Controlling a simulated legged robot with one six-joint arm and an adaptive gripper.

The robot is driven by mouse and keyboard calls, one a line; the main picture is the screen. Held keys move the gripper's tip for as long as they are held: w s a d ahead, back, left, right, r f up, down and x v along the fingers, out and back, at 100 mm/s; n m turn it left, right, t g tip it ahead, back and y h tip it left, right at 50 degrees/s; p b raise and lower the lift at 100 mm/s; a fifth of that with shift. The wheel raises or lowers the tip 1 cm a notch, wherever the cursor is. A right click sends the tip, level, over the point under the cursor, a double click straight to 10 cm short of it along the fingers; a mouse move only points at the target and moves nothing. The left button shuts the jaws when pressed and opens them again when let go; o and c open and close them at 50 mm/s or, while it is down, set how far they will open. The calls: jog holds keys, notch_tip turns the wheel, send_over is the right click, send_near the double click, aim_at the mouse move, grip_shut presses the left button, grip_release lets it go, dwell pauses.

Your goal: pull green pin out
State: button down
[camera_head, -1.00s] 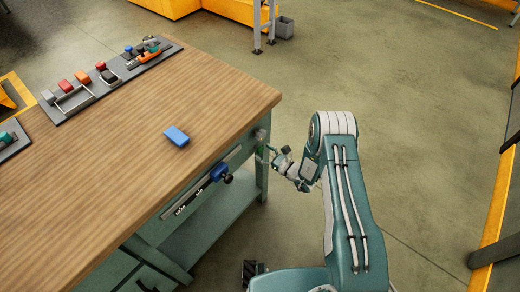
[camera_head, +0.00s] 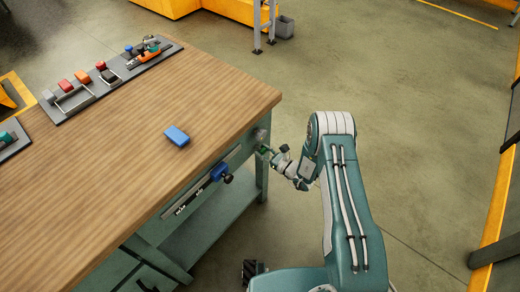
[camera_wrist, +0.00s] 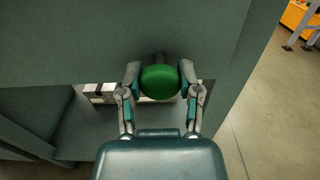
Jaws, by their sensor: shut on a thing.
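The green pin shows in the wrist view as a round green head (camera_wrist: 160,83) with a dark shaft behind it, close to the bench's teal side panel. My gripper (camera_wrist: 160,88) is shut on this green head, one finger on each side. In the head view my gripper (camera_head: 268,152) is at the right end of the bench's front side, below the top's corner. The green pin is mostly hidden there by the fingers. Whether the shaft is still seated in its hole cannot be told.
The wooden bench top (camera_head: 110,150) carries a blue block (camera_head: 177,136) and racks of coloured handles at the far left. A blue handle with a black knob (camera_head: 221,173) sits on a rail along the bench front. Open floor (camera_head: 400,100) lies to the right.

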jog(key=shift+s+d, duration=0.4)
jog(key=shift+d, duration=0.1)
jog(key=shift+c, duration=1.3)
grip_release()
jog(key=shift+d, duration=0.15)
jog(key=v, duration=1.2)
